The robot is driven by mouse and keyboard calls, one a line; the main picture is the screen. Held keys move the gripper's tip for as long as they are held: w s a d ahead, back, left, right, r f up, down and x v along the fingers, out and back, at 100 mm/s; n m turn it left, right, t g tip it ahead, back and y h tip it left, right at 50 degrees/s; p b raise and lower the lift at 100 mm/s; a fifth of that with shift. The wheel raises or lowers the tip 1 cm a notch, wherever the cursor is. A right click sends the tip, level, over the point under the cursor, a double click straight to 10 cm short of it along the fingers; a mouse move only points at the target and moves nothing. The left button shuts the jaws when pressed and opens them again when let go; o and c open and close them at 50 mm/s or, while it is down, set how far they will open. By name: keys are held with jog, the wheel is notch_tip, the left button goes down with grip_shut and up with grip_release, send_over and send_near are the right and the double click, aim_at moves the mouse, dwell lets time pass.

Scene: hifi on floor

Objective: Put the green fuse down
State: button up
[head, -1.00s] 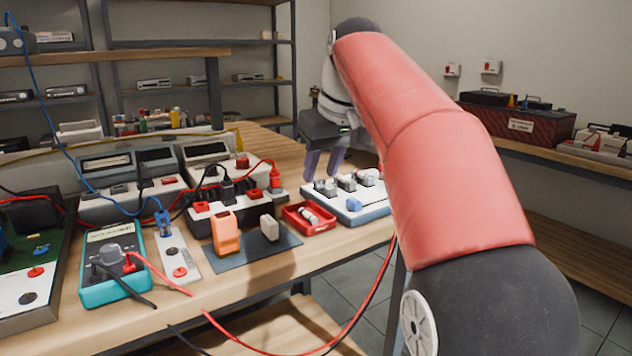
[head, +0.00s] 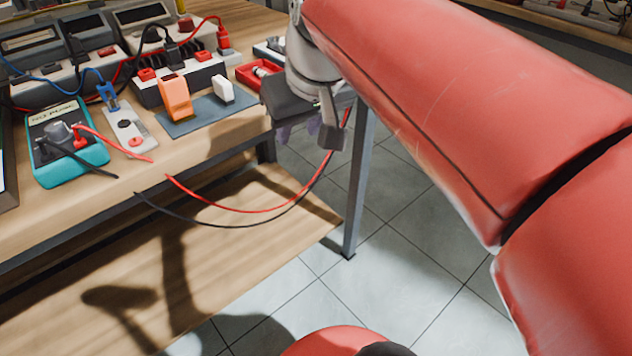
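My gripper (head: 290,128) hangs at the front right edge of the bench, past the red tray. Its fingers are mostly hidden behind its dark hand, so I cannot tell whether they are open or shut, or hold anything. I cannot make out a green fuse. The red tray (head: 247,77) sits on the bench, partly covered by my gripper, with a small pale cylinder (head: 262,72) in it. Only a corner of the white block (head: 268,50) behind my wrist shows.
A blue-grey mat (head: 205,115) bears an orange block (head: 175,97) and a white block (head: 223,88). A teal meter (head: 66,145) stands left. Red and black leads (head: 250,211) droop off the front edge. A wooden lower shelf (head: 230,215) lies below; the floor at right is clear.

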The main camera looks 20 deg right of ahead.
jog(key=s+f+m, duration=0.1)
jog(key=s+f, duration=0.8)
jog(key=f, duration=0.3)
jog(key=shift+f, duration=0.3)
dwell(1.1)
